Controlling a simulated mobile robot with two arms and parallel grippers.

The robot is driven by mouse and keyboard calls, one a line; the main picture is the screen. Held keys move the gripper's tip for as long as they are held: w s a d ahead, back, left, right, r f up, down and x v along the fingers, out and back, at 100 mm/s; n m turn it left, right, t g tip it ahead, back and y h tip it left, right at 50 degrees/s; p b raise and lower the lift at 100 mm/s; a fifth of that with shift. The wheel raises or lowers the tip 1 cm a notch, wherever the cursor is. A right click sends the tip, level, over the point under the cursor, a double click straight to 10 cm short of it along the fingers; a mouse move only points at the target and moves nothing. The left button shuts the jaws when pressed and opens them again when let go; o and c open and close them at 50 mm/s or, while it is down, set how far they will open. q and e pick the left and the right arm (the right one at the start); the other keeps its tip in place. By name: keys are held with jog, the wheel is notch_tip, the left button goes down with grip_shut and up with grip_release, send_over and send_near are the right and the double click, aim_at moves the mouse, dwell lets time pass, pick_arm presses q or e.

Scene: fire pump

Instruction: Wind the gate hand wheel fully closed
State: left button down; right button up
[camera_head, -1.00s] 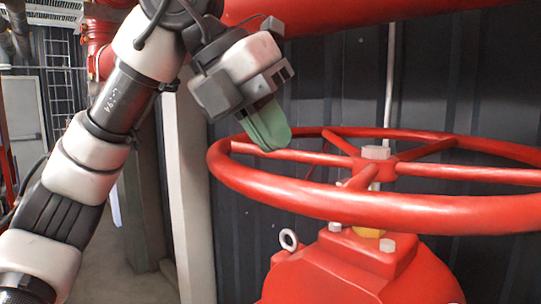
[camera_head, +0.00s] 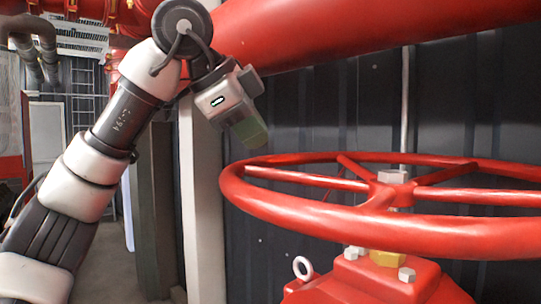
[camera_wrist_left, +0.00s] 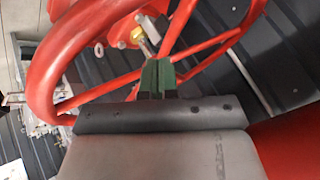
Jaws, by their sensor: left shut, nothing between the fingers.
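The red gate hand wheel (camera_head: 300,203) lies flat on top of a red valve body (camera_head: 375,285) in the head view, its right side cut off by the frame edge. Its spokes meet at a hub with a pale nut (camera_head: 392,177). My left gripper (camera_head: 252,138) is above and just behind the wheel's far-left rim, its green fingers shut and empty. In the left wrist view the shut fingers (camera_wrist_left: 158,75) point toward the wheel's spokes, and the wheel rim (camera_wrist_left: 80,50) curves at the left. I cannot tell whether they touch the wheel. My right gripper is not in view.
A thick red pipe (camera_head: 330,35) runs across the top behind the wheel. A pale post (camera_head: 202,200) stands left of the wheel, and a dark corrugated wall (camera_head: 300,125) is behind. A metal ring bolt (camera_head: 302,267) sticks up from the valve body.

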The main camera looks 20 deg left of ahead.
aim_at(284, 175)
pick_arm(q)
jog(key=p+x, duration=0.2)
jog(key=x, duration=0.7)
jog(key=shift+p, duration=0.3)
jog(key=shift+w, duration=0.1)
